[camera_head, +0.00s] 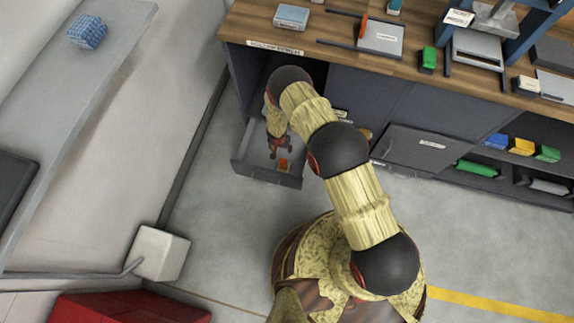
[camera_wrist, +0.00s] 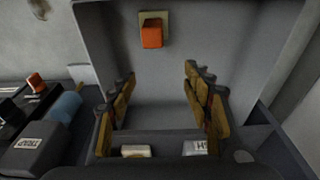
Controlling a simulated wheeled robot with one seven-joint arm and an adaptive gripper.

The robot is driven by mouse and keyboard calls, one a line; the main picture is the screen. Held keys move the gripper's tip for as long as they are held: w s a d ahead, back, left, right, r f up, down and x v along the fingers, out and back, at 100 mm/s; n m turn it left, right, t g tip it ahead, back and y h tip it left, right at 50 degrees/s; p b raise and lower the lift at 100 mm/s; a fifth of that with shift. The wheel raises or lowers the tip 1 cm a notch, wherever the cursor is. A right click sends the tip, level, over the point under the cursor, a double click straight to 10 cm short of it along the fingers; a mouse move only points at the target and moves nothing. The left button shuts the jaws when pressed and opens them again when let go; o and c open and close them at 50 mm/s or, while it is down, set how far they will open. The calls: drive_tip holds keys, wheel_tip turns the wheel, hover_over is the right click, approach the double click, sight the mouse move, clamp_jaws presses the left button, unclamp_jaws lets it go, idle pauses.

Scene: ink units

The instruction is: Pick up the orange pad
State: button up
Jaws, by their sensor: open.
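The orange pad (camera_head: 284,164) lies in the open grey drawer (camera_head: 268,177), near its front. In the wrist view the orange pad (camera_wrist: 151,37) is a small orange block against a beige piece, at the far end of the drawer floor (camera_wrist: 185,40). My gripper (camera_head: 279,151) reaches down into the drawer, just behind the pad in the head view. In the wrist view my gripper (camera_wrist: 158,76) has its fingers wide apart with nothing between them. The pad is beyond the fingertips, and no contact shows.
Drawer walls stand close around my gripper. Two small labelled items (camera_wrist: 135,151) (camera_wrist: 196,148) show at the near end in the wrist view. The wooden worktop (camera_head: 335,38) above holds a blue-white box (camera_head: 291,17) and a green block (camera_head: 428,59). Another open compartment (camera_head: 412,148) is to the right.

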hover_over(283, 161)
drive_tip(key=f, duration=0.4)
drive_tip(key=shift+s+a+f, duration=0.15)
drive_tip(key=shift+s+f, duration=0.25)
drive_tip(key=f+b, duration=0.1)
drive_tip(key=f, duration=0.1)
drive_tip(key=f+b, duration=0.2)
drive_tip(key=f, duration=0.1)
drive_tip(key=w+f+b, duration=0.1)
drive_tip(key=f+b, duration=0.1)
drive_tip(key=shift+d+f, duration=0.2)
drive_tip(key=shift+f, duration=0.05)
drive_tip(key=shift+r, duration=0.1)
drive_tip(key=shift+c, duration=0.7)
drive_tip(key=c, duration=1.1)
clamp_jaws()
wheel_tip(283, 161, up, 10)
drive_tip(key=p, duration=0.4)
drive_tip(key=shift+p, duration=0.4)
